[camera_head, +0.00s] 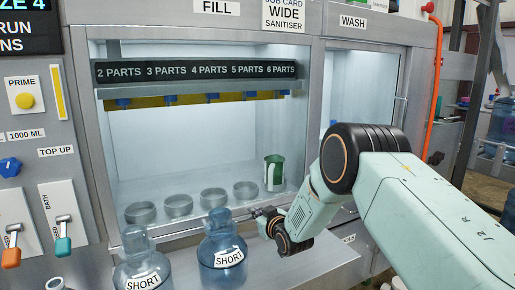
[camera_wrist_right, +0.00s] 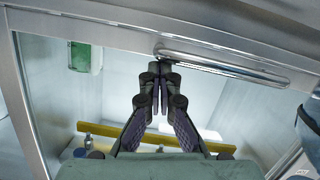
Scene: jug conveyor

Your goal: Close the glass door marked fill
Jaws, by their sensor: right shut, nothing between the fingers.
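The bay under the FILL sign (camera_head: 217,7) shows its lit interior in the head view. I cannot tell there how far its glass door stands open. In the right wrist view a metal rail (camera_wrist_right: 115,33) with a long bar handle (camera_wrist_right: 230,66) crosses the top. My right gripper (camera_head: 262,212) is at the bay's lower front edge, beside a blue jug. It also shows in the right wrist view (camera_wrist_right: 161,70), shut and empty, with its fingertips at one end of the handle. Whether they touch is unclear. My left gripper is not in view.
Two blue jugs marked SHORT (camera_head: 142,265) (camera_head: 222,250) stand in front of the bay. Inside are several round dishes (camera_head: 178,206), a green-and-white container (camera_head: 274,173) and a yellow bar (camera_head: 190,100). The WASH bay (camera_head: 358,75) is to the right; control levers (camera_head: 63,235) are left.

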